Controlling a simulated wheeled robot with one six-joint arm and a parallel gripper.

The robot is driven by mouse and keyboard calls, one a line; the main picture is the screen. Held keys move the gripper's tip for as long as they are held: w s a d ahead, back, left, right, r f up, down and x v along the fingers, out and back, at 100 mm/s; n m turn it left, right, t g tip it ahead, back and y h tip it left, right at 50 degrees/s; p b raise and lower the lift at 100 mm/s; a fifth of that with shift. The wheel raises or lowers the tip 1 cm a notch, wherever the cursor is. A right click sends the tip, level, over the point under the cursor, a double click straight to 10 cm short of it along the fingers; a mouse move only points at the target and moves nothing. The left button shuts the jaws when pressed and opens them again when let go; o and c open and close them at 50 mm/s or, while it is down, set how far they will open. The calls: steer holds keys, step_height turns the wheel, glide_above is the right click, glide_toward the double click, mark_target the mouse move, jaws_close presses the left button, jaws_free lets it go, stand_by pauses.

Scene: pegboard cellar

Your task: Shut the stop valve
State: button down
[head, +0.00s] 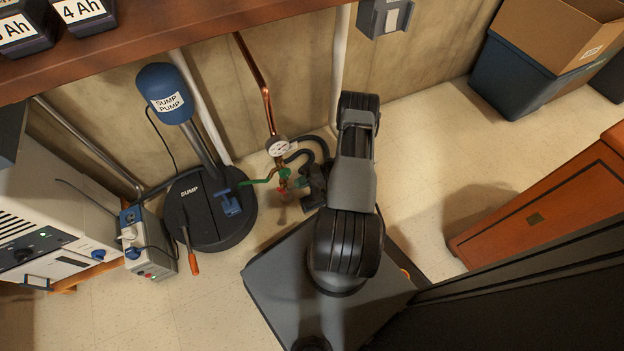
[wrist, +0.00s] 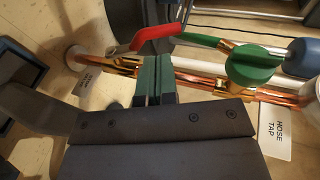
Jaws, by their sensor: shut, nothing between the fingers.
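A copper pipe (wrist: 205,82) crosses the wrist view. A brass valve body (wrist: 122,66) sits on it, with a red lever (wrist: 158,38) beside it. The lever slants along the pipe rather than squarely across it. My gripper (wrist: 153,78) has its green fingertips together and empty, just beside the brass body and close to the lever; I cannot tell if they touch. A white tag (wrist: 88,84) near the brass body is partly unreadable. In the head view my gripper (head: 303,184) is low at the pipe, and the red lever (head: 282,190) shows small.
A round green knob (wrist: 253,64) on the same pipe has a HOSE TAP tag (wrist: 277,132) near it. A gauge (head: 278,147) sits above. The sump pump (head: 163,92) and its black lid (head: 208,222) stand left. Open floor (head: 430,150) lies right.

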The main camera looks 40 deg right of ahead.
mark_target(283, 191)
steer(key=shift+b+x, duration=0.7)
steer(key=shift+x, duration=1.75)
